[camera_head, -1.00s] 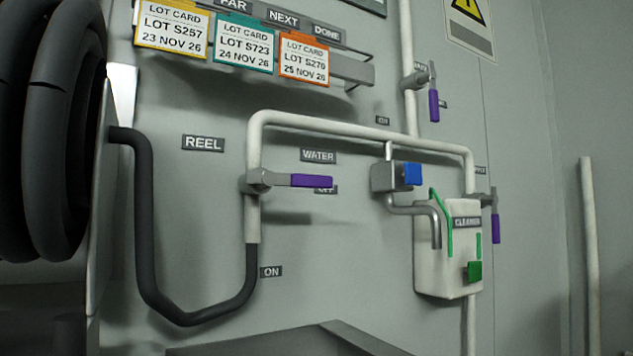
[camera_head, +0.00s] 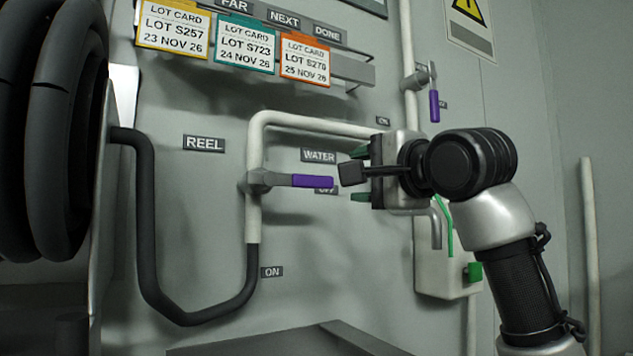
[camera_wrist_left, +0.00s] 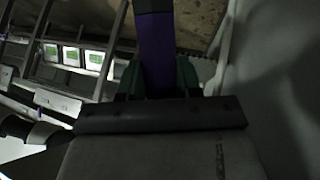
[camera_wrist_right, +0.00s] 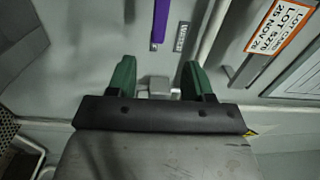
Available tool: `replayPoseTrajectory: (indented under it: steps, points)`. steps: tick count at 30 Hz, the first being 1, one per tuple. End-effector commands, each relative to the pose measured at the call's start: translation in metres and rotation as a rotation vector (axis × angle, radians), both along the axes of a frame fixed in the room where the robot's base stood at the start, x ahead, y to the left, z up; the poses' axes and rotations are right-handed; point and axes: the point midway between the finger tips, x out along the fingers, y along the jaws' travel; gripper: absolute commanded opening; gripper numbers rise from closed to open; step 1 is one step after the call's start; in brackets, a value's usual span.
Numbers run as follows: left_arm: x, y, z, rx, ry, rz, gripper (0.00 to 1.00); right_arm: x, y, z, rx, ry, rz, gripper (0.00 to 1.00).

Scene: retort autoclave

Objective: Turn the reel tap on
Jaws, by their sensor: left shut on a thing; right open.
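The reel tap (camera_head: 260,181) sits on the white pipe below the REEL label. Its purple lever (camera_head: 312,181) lies level and points right, by the OFF label (camera_head: 326,190). An ON label (camera_head: 271,272) is lower down. My right gripper (camera_head: 360,175) is open and empty, just right of the lever's tip and apart from it. In the right wrist view a purple lever (camera_wrist_right: 160,22) shows beyond the open fingers (camera_wrist_right: 157,75). My left gripper (camera_wrist_left: 154,75) is out of the head view; its green fingers are shut on a purple bar (camera_wrist_left: 155,45) whose far end is black.
A black hose (camera_head: 145,230) loops from the pipe to the coiled reel (camera_head: 60,130) at left. Lot cards (camera_head: 246,44) hang on a rail above. A white cleaner box (camera_head: 440,270) is partly behind my right arm. Another purple-handled tap (camera_head: 434,104) is at upper right.

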Motion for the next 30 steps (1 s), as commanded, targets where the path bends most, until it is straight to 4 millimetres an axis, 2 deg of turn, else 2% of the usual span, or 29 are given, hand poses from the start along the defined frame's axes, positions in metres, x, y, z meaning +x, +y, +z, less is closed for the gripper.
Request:
replayPoseTrajectory:
  steps: [5, 21, 30]
  points:
    - [0.000, 0.000, 0.001, -0.002, -0.002, 0.000, 0.00, 0.002, 0.013, 0.003, 0.005, 0.042, -0.012, 0.51]
    - [0.000, 0.000, 0.001, -0.002, -0.002, 0.000, 0.00, 0.071, 0.061, 0.003, 0.005, 0.043, -0.012, 0.51]
    - [0.000, 0.000, 0.001, -0.002, -0.002, 0.000, 0.00, 0.092, 0.075, 0.003, 0.005, 0.039, -0.012, 0.51]
